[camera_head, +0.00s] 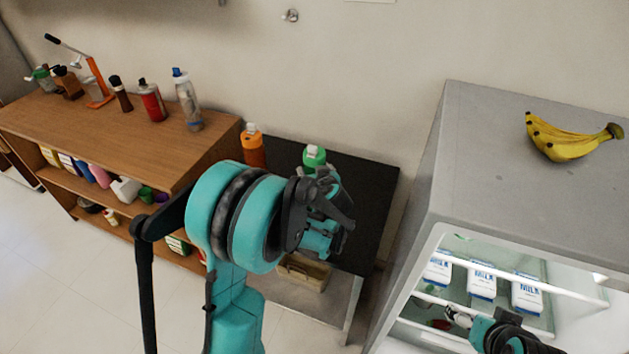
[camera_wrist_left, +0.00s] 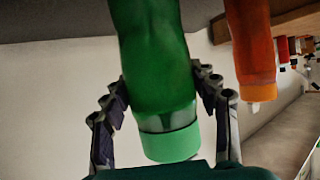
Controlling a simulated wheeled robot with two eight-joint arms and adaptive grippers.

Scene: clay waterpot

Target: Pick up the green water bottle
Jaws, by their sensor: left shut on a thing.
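The green water bottle (camera_head: 314,157) is at the black table, with its light green cap and upper part showing past my left gripper (camera_head: 326,200). In the left wrist view the green bottle (camera_wrist_left: 155,55) appears cap-down and fills the space between the two fingers. My left gripper (camera_wrist_left: 160,90) is shut on the bottle's body, one finger against each side. The bottle's base is hidden, so I cannot tell whether it touches the table. My right gripper (camera_head: 460,318) is partly visible at the lower right, and its finger state is unclear.
An orange bottle (camera_head: 252,146) stands close left of the green one on the black table (camera_head: 368,190); it also shows in the wrist view (camera_wrist_left: 250,45). A wooden shelf (camera_head: 130,150) with several bottles is at left. A grey cabinet (camera_head: 480,150) with bananas (camera_head: 565,143) is at right.

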